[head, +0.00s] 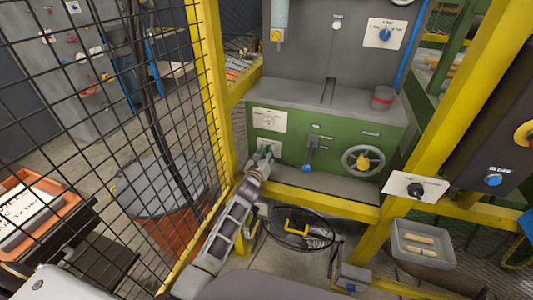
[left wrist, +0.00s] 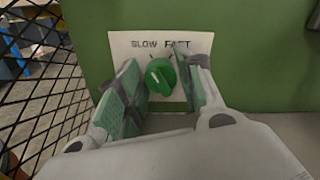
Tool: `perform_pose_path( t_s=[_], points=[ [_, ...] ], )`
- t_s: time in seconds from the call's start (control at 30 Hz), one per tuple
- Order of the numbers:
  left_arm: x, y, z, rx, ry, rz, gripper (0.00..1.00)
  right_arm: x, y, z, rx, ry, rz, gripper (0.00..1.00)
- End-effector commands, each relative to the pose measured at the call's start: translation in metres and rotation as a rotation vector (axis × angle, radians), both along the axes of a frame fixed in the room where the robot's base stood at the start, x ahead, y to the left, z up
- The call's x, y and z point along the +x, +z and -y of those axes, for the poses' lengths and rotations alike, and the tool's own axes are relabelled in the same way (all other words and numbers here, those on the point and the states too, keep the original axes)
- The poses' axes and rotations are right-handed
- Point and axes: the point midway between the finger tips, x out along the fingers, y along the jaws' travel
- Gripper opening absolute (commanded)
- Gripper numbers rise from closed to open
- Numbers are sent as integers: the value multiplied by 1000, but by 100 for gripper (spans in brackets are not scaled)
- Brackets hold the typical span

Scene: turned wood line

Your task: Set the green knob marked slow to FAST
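The green knob (left wrist: 160,78) sits on a white plate (left wrist: 120,46) printed SLOW and FAST, on a green panel in the left wrist view. Its pale pointer line leans up and left, toward SLOW. My left gripper (left wrist: 158,72) has one padded finger on each side of the knob, and gaps show between fingers and knob. In the head view my left gripper (head: 266,154) is at the lower left of the green machine front (head: 290,155), covering most of the knob. My right gripper is not in view.
A yellow post (head: 210,90) and black mesh fence stand left of my left arm. Right of the knob are a blue-tipped lever (head: 308,160) and a handwheel (head: 363,161). Another dial plate (head: 268,120) is above. A grey ledge (head: 325,184) runs below.

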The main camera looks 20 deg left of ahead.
Motion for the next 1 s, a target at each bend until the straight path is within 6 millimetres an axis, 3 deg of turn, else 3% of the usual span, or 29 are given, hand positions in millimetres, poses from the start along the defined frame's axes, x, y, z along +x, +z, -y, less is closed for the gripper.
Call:
perform_pose_path(
  t_s=[0.03, 0.2, 0.63, 1.0],
  points=[
    [0, 0, 0, 0, 0, 0, 26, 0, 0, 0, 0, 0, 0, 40],
    [0, 0, 0, 0, 0, 0, 7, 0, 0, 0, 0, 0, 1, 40],
    [0, 0, 0, 53, 0, 1, 7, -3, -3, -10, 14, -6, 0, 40],
    [0, 0, 1, 233, -1, 7, 7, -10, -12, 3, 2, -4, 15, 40]
  ],
)
